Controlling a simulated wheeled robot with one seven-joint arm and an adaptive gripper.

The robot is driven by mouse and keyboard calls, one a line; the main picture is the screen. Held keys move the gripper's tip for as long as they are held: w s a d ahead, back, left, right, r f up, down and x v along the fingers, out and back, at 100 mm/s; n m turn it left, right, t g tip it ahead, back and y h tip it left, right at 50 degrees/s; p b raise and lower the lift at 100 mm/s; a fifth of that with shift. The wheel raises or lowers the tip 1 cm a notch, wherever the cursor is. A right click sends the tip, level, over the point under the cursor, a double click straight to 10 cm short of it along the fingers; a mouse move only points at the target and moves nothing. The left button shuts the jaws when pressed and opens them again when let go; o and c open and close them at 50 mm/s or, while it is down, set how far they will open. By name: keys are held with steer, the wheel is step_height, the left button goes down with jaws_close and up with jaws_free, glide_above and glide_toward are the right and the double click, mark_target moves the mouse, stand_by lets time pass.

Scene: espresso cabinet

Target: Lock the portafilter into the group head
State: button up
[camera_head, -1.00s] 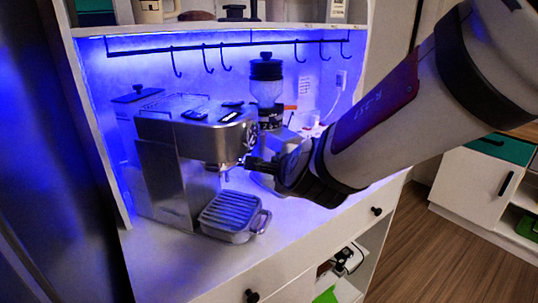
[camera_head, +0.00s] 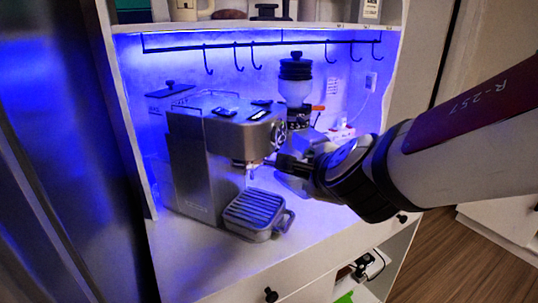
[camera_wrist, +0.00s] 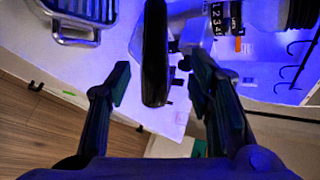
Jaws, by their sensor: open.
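The steel espresso machine (camera_head: 205,165) stands on the white counter. Its group head (camera_head: 250,164) is under the front overhang. The portafilter's black handle (camera_head: 290,165) sticks out to the right from the group head area toward my gripper. Its basket and seating are too small to make out. In the wrist view the black handle (camera_wrist: 154,60) lies between the two fingers of my gripper (camera_wrist: 160,72). The fingers are spread, with a gap visible on each side of the handle. In the head view my wrist hides most of my gripper.
A ribbed drip tray (camera_head: 257,210) with a loop handle juts out below the group head; it also shows in the wrist view (camera_wrist: 85,12). A coffee grinder (camera_head: 297,85) stands close behind the handle. Hooks (camera_head: 257,58) hang above. The counter's front right is bare.

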steer(key=shift+a+v, duration=0.4)
steer(key=shift+v, duration=3.05)
steer(key=s+d+r+m+g+h+p, duration=0.1)
steer(key=s+d+m+h, duration=0.2)
steer(key=d+m, duration=0.8)
steer(key=s+d+m+g+h, duration=0.25)
steer(key=d+m, duration=0.25)
steer(key=m, duration=1.1)
steer(key=s+a+f+m+g+y, duration=0.1)
steer(key=s+m, duration=0.5)
steer(key=m, duration=0.6)
steer(key=s+a+f+m+g+y+p, duration=0.1)
steer(key=s+f+m+g+y, duration=0.1)
steer(key=s+m, duration=0.5)
steer(key=m+g+y, duration=0.1)
steer(key=m, duration=0.5)
steer(key=shift+s+f+m, duration=0.25)
steer(key=shift+f+m, duration=0.05)
